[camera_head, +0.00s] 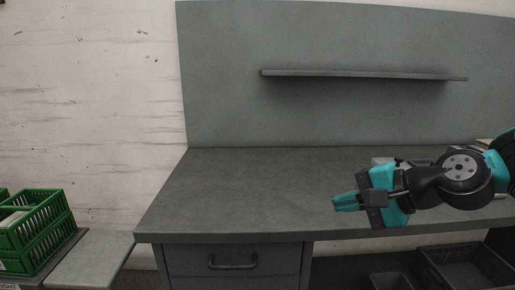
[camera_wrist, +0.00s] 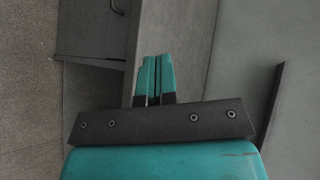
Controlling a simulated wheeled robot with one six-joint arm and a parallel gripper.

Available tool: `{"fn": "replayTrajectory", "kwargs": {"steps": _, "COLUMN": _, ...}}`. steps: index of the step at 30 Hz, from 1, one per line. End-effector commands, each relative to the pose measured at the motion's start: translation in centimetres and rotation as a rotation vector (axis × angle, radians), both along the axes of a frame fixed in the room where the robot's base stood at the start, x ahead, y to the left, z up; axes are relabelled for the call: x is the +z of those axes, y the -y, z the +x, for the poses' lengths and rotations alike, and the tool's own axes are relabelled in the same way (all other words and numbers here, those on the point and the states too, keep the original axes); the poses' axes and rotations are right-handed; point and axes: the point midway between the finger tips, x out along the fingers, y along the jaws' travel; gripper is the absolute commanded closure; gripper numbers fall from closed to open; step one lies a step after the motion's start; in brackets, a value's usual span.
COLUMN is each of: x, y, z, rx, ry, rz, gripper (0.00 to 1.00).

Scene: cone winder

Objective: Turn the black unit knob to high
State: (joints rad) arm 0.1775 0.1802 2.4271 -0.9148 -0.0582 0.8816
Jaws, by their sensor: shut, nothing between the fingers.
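My gripper (camera_head: 346,202) is in front of and above the right part of the grey workbench (camera_head: 240,185) in the head view, pointing left. Its teal fingers are together and hold nothing. The fingers also show closed in the wrist view (camera_wrist: 155,78). Behind my arm on the bench, a light grey thing (camera_head: 383,161) with a small black part shows only partly; I cannot tell what it is. I see no black knob clearly in either view.
A shelf (camera_head: 365,74) is fixed to the grey back panel. A drawer (camera_head: 232,262) is under the bench, with dark crates (camera_head: 470,268) at lower right. A green crate (camera_head: 38,228) stands at far left. The bench's left and middle top is clear.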

Motion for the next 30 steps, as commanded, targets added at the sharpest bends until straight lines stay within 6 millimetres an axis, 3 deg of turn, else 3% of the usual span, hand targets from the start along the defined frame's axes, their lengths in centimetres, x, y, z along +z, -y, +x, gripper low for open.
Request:
{"fn": "replayTrajectory", "kwargs": {"steps": 1, "x": -3.1, "y": 2.5, "z": 3.1, "rx": -0.183, "ry": -0.064, "rz": 0.164, "gripper": 1.00}}
{"fn": "replayTrajectory", "kwargs": {"steps": 3, "x": -4.4, "y": 6.1, "z": 6.4, "rx": -0.409, "ry": -0.132, "rz": 0.405, "gripper": 1.00}}
{"fn": "replayTrajectory", "kwargs": {"steps": 6, "x": -6.4, "y": 11.9, "z": 9.7, "rx": -0.675, "ry": -0.205, "rz": 0.728, "gripper": 1.00}}
{"fn": "replayTrajectory", "kwargs": {"steps": 12, "x": -9.7, "y": 21.5, "z": 12.2, "rx": -0.997, "ry": -0.263, "rz": 1.220, "gripper": 1.00}}
{"fn": "replayTrajectory", "kwargs": {"steps": 15, "x": -10.7, "y": 24.3, "z": 12.3, "rx": -1.073, "ry": -0.269, "rz": 1.362, "gripper": 1.00}}
{"fn": "replayTrajectory", "kwargs": {"steps": 18, "x": -11.1, "y": 25.8, "z": 12.3, "rx": -1.110, "ry": -0.270, "rz": 1.437, "gripper": 1.00}}
{"fn": "replayTrajectory", "kwargs": {"steps": 23, "x": -10.8, "y": 26.1, "z": 13.3, "rx": -1.119, "ry": -0.271, "rz": 1.461, "gripper": 1.00}}
{"fn": "replayTrajectory", "kwargs": {"steps": 30, "x": -10.5, "y": 25.8, "z": 16.5, "rx": -1.115, "ry": -0.272, "rz": 1.458, "gripper": 1.00}}
